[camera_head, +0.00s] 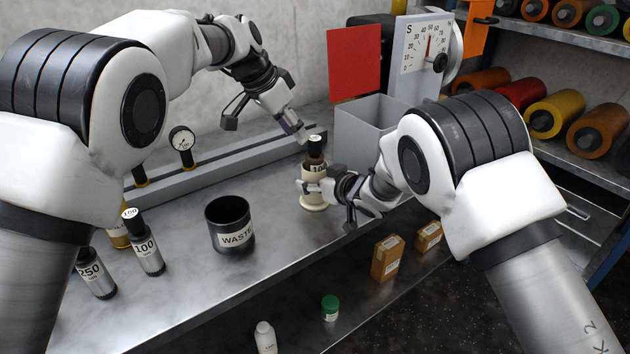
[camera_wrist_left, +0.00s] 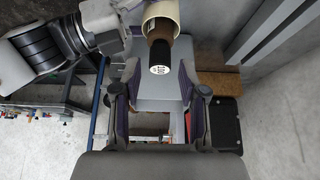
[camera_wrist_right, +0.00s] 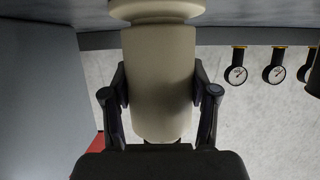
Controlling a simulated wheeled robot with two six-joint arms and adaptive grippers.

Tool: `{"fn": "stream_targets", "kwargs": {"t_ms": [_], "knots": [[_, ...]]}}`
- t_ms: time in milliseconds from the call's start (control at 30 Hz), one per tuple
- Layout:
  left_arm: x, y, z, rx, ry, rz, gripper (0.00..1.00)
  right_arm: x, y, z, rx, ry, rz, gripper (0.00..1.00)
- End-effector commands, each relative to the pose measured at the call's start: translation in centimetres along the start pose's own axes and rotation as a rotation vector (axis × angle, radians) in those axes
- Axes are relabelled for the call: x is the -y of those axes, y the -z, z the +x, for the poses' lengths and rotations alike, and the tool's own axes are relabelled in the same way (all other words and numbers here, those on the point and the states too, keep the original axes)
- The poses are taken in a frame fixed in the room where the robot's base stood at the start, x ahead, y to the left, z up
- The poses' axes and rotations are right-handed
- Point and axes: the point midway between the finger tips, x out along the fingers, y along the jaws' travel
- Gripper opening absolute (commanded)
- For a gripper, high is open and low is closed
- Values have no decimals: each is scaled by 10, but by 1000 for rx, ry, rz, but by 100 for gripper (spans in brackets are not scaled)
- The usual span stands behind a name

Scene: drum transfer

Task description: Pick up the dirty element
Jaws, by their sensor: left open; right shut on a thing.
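The brown element (camera_head: 316,160) with a black labelled cap stands upright, partly inside a cream housing (camera_head: 313,197); its lower part is hidden. My right gripper (camera_head: 326,204) is shut on the housing, which fills the gap between its fingers in the right wrist view (camera_wrist_right: 160,85). My left gripper (camera_head: 264,127) is open and empty, above and left of the element, one finger close to the cap. In the left wrist view the element's cap (camera_wrist_left: 160,58) shows between the fingertips; contact cannot be told.
A black WASTE bin (camera_head: 230,222) stands left of the housing on the metal bench. Black-capped cylinders marked 100 (camera_head: 146,245) and 250 (camera_head: 96,275) stand at the left. A grey box (camera_head: 362,130) and dial scale (camera_head: 423,45) are close behind. Gauges (camera_head: 183,140) line a rail.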

Motion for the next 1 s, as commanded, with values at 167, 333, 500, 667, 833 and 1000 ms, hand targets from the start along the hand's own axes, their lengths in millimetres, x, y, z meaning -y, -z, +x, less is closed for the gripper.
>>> {"fn": "stream_targets", "kwargs": {"t_ms": [167,333,500,667,833,1000], "knots": [[21,-9,4,10,73,54,61,0,-2,0,3,0,0,0],[107,-42,8,79,384,357,61,0,-2,0,3,0,0,0],[191,-60,-6,208,750,918,61,0,-1,0,3,0,0,0],[212,-48,-10,277,1012,1528,61,0,-1,0,3,0,0,0],[166,-38,6,186,1250,2178,61,0,-1,0,3,0,0,0],[85,-56,21,-104,1489,2634,61,0,-1,0,3,0,0,0]]}}
